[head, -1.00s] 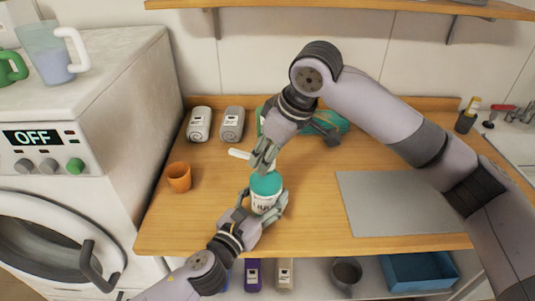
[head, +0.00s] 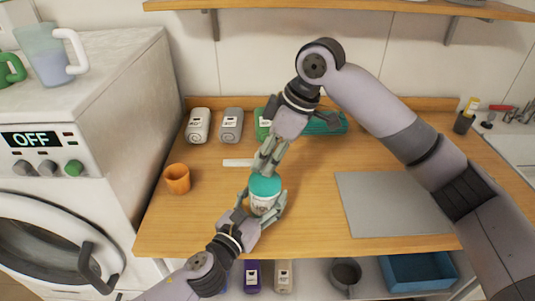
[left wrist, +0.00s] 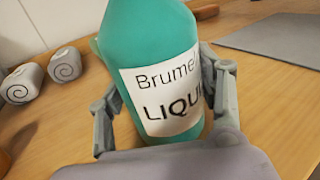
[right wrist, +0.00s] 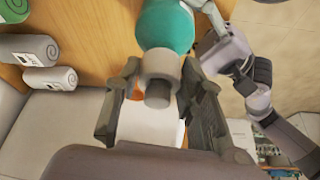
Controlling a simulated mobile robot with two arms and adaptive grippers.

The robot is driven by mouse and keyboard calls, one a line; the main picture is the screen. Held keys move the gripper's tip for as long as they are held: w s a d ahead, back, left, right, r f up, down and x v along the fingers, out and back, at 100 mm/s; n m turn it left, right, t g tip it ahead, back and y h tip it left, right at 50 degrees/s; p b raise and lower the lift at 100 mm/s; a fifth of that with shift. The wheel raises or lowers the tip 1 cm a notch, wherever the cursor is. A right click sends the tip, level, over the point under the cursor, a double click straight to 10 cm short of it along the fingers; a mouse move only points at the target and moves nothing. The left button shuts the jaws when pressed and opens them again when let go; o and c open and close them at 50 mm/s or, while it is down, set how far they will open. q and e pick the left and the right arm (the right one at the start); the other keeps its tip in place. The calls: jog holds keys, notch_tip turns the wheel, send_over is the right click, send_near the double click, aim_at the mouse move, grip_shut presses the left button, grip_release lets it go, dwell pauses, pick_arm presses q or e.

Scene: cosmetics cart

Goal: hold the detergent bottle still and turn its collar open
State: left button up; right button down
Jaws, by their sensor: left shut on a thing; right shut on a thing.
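The detergent bottle (head: 264,188) is teal with a white label and stands near the front of the wooden counter. My left gripper (head: 264,203) is shut around its body; the left wrist view shows the label (left wrist: 165,88) between the fingers. My right gripper (head: 267,168) reaches down from above onto the bottle's top. In the right wrist view its fingers lie on either side of the grey collar (right wrist: 158,68). A slim white piece (head: 237,162) sticks out left of the right gripper; I cannot tell whether it joins the collar. The fingers hide most of the collar in the head view.
An orange cup (head: 177,179) stands to the left. Grey rolled towels (head: 231,126) and a green one (head: 262,124) lie at the back. A grey mat (head: 395,205) lies to the right. The washing machine (head: 75,150) borders the counter's left side.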

jog(key=shift+w+d, duration=0.1)
jog(key=shift+d, duration=0.05)
jog(key=c, duration=1.5)
grip_release()
jog(key=o, duration=0.4)
jog(key=shift+r, duration=0.15)
jog(key=v, duration=1.1)
jog(key=shift+r, duration=0.35)
pick_arm(q)
jog(key=o, duration=1.8)
